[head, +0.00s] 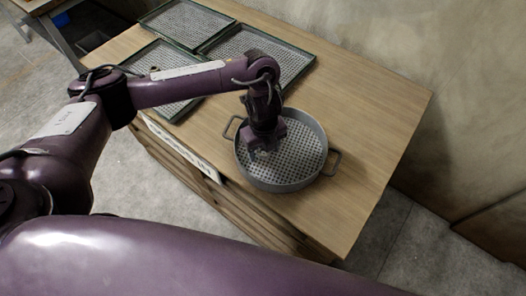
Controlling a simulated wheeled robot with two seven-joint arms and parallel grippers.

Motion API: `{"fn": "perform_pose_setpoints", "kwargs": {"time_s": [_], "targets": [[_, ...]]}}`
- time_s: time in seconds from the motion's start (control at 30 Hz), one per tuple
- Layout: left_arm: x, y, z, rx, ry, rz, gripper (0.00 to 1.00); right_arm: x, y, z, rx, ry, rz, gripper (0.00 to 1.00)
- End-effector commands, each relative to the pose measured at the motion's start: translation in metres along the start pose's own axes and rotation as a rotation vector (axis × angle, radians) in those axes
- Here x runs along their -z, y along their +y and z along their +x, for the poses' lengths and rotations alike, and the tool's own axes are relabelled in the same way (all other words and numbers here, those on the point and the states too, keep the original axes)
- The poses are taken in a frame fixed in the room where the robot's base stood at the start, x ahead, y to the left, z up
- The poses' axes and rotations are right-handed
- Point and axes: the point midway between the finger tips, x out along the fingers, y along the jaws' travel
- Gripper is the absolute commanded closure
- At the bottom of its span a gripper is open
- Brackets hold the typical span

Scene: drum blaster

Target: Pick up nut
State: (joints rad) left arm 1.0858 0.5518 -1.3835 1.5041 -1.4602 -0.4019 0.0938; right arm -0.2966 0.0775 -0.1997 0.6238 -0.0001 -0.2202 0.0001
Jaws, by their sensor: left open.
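My left arm reaches in from the left, and my left gripper (264,150) points down over the round grey perforated pan (318,139). The gripper is open, with its fingertips over the left part of the pan's floor. The pan stands on the wooden table and has a handle on each side. I cannot make out a nut in the pan; the gripper hides part of the floor there. A small dark spot (155,69) lies on the near green-framed tray, too small to identify. My right gripper is not in view.
Several green-framed mesh trays (306,68) lie at the back left of the wooden table (385,112). The table's right side is clear. A wall stands behind on the right. A purple arm link of mine crosses the bottom of the view.

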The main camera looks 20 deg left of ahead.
Motion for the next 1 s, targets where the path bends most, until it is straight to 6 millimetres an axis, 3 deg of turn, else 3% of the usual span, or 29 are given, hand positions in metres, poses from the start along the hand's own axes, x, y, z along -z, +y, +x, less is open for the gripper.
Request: {"fn": "perform_pose_setpoints", "kwargs": {"time_s": [0.07,0.4,0.77,0.87,1.0], "targets": [[0.0,0.0,0.0,0.0,0.0,0.0,0.47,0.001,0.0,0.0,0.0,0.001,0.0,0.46],[0.0,0.0,0.0,0.0,0.0,0.0,0.92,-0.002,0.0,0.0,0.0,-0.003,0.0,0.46],[-0.001,0.0,-0.007,0.001,-0.001,0.0,0.92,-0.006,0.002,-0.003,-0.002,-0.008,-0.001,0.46],[-0.001,-0.001,-0.018,0.003,-0.004,0.001,0.92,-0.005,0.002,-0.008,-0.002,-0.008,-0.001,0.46],[-0.002,-0.001,-0.047,0.005,-0.006,0.003,0.92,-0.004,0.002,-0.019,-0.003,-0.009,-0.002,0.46]]}}
